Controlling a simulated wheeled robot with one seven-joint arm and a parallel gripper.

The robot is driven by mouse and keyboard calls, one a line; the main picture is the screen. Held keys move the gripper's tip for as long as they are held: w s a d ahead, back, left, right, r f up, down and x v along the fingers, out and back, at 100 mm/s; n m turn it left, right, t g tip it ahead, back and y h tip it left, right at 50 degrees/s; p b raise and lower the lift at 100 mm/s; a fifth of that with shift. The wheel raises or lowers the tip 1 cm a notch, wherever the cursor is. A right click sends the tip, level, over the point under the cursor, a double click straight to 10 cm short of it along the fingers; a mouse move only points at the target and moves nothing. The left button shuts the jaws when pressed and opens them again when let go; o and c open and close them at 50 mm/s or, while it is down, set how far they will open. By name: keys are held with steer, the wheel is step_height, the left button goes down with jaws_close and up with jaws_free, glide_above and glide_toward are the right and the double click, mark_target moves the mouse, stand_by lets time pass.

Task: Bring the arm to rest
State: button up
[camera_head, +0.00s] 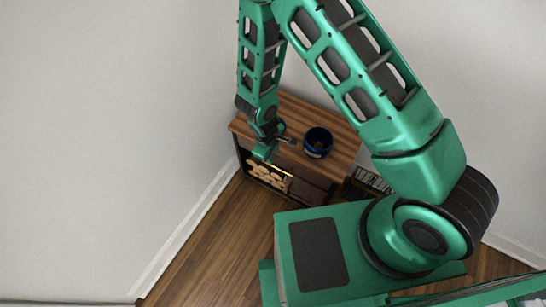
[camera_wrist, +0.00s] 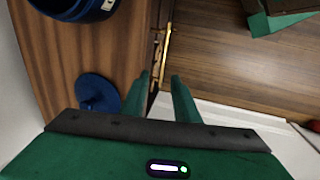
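My green arm reaches out over a wooden cabinet (camera_head: 340,135) in the head view. My gripper (camera_head: 263,152) hangs at the cabinet's front left edge. In the wrist view my gripper (camera_wrist: 160,76) shows two green fingers with a gap between them. It is open and nothing is seen held. Beyond the fingertips lie the cabinet's front edge and a brass bar (camera_wrist: 166,48) along its front.
A dark blue pot (camera_head: 317,142) stands on the cabinet top. A round blue lid with a knob (camera_wrist: 97,93) lies there near my left finger. White walls (camera_head: 110,120) stand close to the left and behind. Wooden floor (camera_head: 215,245) is clear in front.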

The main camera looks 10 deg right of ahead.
steer(key=shift+s+r, duration=0.1)
steer(key=shift+r, duration=0.25)
stand_by(0.3)
steer(key=w+d+r+m+g, duration=0.1)
steer(key=d+r+m, duration=0.7)
steer(key=d+r, duration=1.6)
steer(key=s+d+r+m, duration=0.4)
steer(key=s+d+r, duration=0.4)
steer(key=r, duration=0.4)
steer(key=s+r+m, duration=0.2)
steer(key=s+r, duration=0.1)
steer(key=s, duration=0.5)
steer(key=s+d+r+m+y, duration=0.1)
steer(key=s+r+m, duration=0.1)
steer(key=s, duration=0.5)
steer(key=shift+s+d+r+m+g+y, duration=0.3)
steer(key=shift+s+r+m+g, duration=0.1)
steer(key=shift+r, duration=0.1)
steer(key=shift+w, duration=0.1)
